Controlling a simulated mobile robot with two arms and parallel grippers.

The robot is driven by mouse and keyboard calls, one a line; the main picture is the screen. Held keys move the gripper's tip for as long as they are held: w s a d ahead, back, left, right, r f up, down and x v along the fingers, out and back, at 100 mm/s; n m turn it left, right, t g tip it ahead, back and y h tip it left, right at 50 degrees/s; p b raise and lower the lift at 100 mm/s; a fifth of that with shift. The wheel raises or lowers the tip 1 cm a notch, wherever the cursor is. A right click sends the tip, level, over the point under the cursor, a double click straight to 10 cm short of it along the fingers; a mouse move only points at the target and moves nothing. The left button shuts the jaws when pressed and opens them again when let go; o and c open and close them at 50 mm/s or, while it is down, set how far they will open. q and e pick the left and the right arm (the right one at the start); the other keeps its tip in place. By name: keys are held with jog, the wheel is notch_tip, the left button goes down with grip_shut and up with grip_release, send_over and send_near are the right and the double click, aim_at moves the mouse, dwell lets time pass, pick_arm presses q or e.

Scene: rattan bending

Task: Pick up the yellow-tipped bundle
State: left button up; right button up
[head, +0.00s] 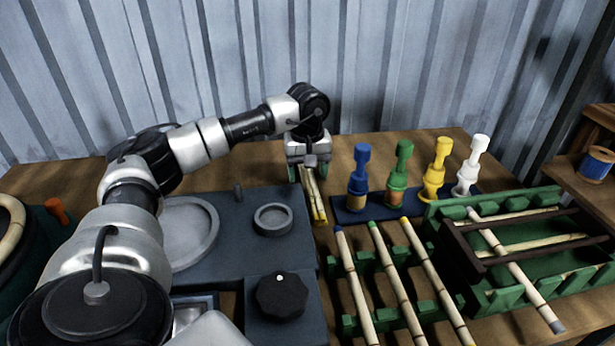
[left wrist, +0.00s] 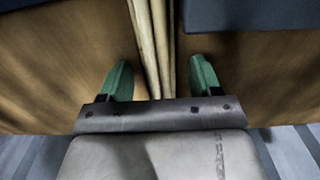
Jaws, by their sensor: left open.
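A bundle of pale rattan sticks (head: 313,197) lies on the table between the dark machine and the blue bottle stand, with yellow at its near end. My left gripper (head: 308,173) is over its far part, pointing down. In the left wrist view the bundle (left wrist: 153,45) runs between the open green fingers of the left gripper (left wrist: 160,75), with a gap on both sides. The sticks' far ends are hidden by the gripper. I cannot tell how far the fingers are above the table. My right gripper is not in view.
A dark machine with a knob (head: 281,296) stands left of the bundle. Blue, green, yellow and white bottles stand on a blue base (head: 352,216) to the right. Single poles with blue, green and yellow tips rest on a green rack (head: 349,325). A green crate (head: 568,195) stands at right.

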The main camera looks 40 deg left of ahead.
pick_arm(q)
jog(key=c, duration=1.1)
grip_shut()
